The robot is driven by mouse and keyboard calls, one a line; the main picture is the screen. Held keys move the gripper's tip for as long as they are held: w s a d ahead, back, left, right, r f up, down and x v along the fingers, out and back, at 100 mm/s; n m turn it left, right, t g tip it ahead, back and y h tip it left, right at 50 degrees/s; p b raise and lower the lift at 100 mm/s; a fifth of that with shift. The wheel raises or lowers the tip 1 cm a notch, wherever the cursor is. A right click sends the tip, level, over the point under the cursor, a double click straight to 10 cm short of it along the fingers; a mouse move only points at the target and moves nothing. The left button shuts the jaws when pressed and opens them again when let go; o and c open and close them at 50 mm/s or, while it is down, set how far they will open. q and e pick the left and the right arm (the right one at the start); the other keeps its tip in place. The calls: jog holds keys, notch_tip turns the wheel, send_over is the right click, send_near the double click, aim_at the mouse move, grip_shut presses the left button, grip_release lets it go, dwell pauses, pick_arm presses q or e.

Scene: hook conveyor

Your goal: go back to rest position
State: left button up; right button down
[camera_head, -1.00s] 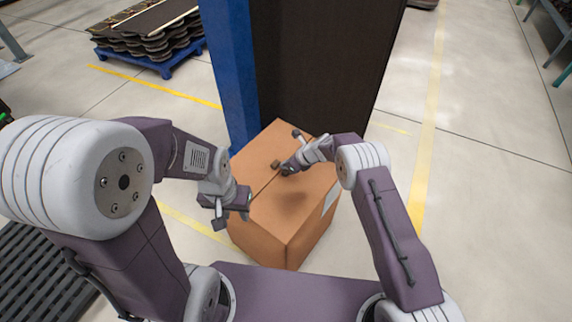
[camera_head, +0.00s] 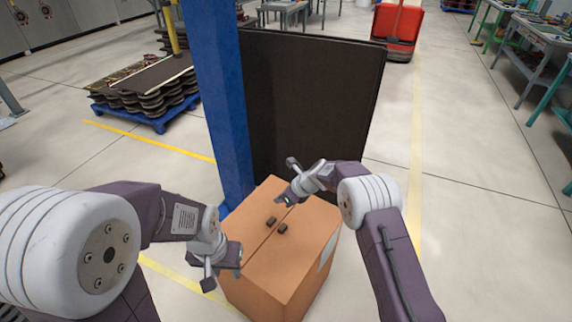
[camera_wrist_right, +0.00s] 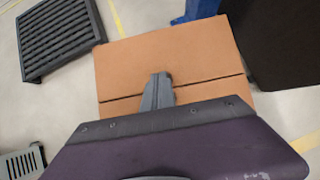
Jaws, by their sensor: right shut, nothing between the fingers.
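My right gripper (camera_head: 287,203) is above the far part of a cardboard box (camera_head: 275,265). In the right wrist view its fingers (camera_wrist_right: 158,92) are together with nothing between them, over the box top (camera_wrist_right: 190,62). My left gripper (camera_head: 232,262) hangs at the left side of the box, seen from above; its fingers are too small to tell open from shut.
A blue post (camera_head: 215,100) and a tall dark panel (camera_head: 305,105) stand right behind the box. A blue pallet with stacked dark parts (camera_head: 150,90) is at the far left. The floor right of the box is open. A dark slatted platform (camera_wrist_right: 58,35) shows in the wrist view.

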jog(key=w+d+r+t+p, duration=0.1)
jog(key=d+r, duration=0.3)
jog(key=r, duration=0.3)
jog(key=w+d+r+t+p, duration=0.1)
jog(key=d+r, duration=0.2)
jog(key=r, duration=0.5)
jog(key=s+d+r+n+h+p, duration=0.1)
jog(key=s+d+r+n+h, duration=0.25)
jog(key=s+d, duration=0.6)
jog(key=s+d+f+n+g, duration=0.1)
jog(key=s+d+f+n, duration=0.1)
jog(key=s+n, duration=0.4)
jog(key=s+d+f+n+g+h, duration=0.1)
jog(key=s+d+f+n+g, duration=0.1)
jog(key=s+n, duration=0.5)
jog(key=s+d+f+n+g+h, duration=0.1)
jog(key=s+d+f+n, duration=0.3)
jog(key=s+n, duration=0.3)
jog(key=s, duration=0.2)
jog(key=shift+s+d+p, duration=0.25)
jog(key=shift+s+p, duration=0.1)
